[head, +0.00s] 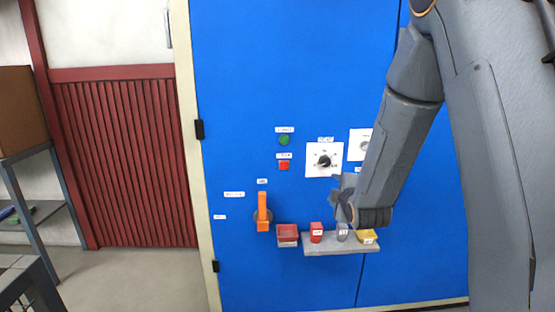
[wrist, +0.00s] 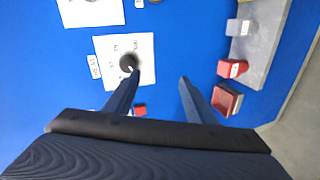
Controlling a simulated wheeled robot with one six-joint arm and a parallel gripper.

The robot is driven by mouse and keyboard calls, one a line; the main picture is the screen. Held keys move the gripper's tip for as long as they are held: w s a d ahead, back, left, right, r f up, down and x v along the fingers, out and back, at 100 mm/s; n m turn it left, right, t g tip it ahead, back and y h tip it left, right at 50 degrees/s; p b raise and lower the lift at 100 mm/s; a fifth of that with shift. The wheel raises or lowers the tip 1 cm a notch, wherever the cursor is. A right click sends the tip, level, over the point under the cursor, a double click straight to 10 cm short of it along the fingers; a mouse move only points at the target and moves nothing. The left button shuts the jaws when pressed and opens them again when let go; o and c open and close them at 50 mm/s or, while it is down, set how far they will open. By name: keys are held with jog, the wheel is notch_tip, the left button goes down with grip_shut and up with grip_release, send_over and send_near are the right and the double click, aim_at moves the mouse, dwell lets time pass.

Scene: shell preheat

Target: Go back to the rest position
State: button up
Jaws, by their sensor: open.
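My gripper (head: 345,200) is in front of the blue panel (head: 240,80), just below the black rotary knob (head: 323,161) on its white plate. In the wrist view the two fingers of my gripper (wrist: 157,80) are apart with only blue panel between them. The knob (wrist: 128,64) shows beside the left fingertip; I cannot tell whether they touch. My arm comes down from the upper right and hides part of the panel and of a second dial (head: 361,146).
A grey shelf (head: 320,249) below holds a red block (head: 316,232), a grey block (head: 342,232) and a yellow block (head: 366,237). A red bin (head: 288,236) and an orange lever (head: 263,212) are left of it. Green (head: 284,140) and red (head: 284,166) buttons sit above.

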jog(key=s+a+m+g+p, duration=0.1)
jog(key=s+m+g, duration=0.6)
jog(key=s, duration=1.1)
jog(key=s+a+f+m+g+p, duration=0.1)
jog(key=s+m+g+p, duration=0.2)
jog(key=s, duration=1.6)
jog(key=m+g, duration=0.4)
jog(key=m, duration=0.2)
jog(key=shift+s+a+f+g, duration=0.2)
jog(key=shift+f+g, duration=0.05)
jog(key=shift+g, duration=0.05)
